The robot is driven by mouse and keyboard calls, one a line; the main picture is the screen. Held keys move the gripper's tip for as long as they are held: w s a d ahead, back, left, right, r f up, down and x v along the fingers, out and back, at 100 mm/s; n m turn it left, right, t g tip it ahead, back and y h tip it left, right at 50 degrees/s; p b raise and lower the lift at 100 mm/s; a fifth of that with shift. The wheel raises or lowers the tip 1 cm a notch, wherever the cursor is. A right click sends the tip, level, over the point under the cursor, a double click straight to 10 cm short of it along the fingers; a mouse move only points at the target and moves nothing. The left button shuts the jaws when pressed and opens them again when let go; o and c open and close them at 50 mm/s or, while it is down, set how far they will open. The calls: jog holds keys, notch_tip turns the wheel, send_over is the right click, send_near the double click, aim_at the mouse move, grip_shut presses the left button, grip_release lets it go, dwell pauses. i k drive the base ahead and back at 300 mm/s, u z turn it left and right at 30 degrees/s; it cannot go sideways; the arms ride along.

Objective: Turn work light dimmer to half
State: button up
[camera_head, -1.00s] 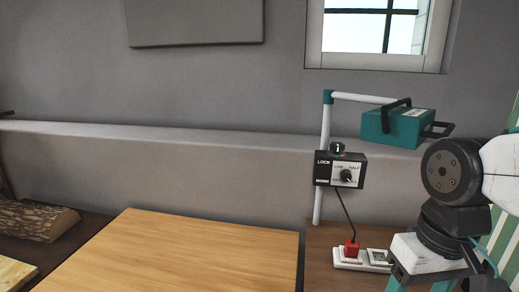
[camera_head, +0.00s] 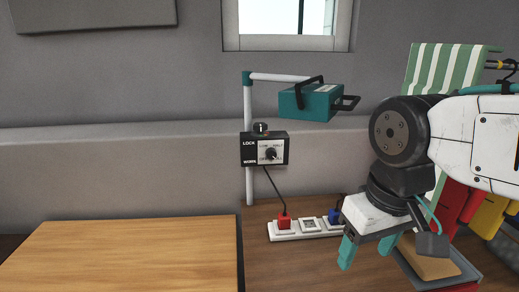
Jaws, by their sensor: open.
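The dimmer box (camera_head: 264,150) is black with a pale dial plate and is fixed to a white upright pole (camera_head: 248,185). Its small black knob (camera_head: 271,154) sits on the plate; its exact pointer direction is too small to tell. A round black knob (camera_head: 261,129) with a white mark sits on top of the box. The teal work light (camera_head: 311,101) hangs from the pole's top arm. My gripper (camera_head: 368,252) points down, open and empty, to the right of the dimmer box and apart from it.
A white power strip (camera_head: 306,229) with a red plug (camera_head: 284,221) and a blue plug (camera_head: 335,216) lies below the box. A wooden board (camera_head: 130,255) fills the front left. A green-striped cloth (camera_head: 440,75) hangs at right. A grey tray (camera_head: 470,273) is beside my gripper.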

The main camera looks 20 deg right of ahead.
aim_at(271, 154)
jog(key=z, duration=0.65)
jog(key=k, duration=1.3)
jog(key=u, duration=0.8)
jog(key=i, duration=1)
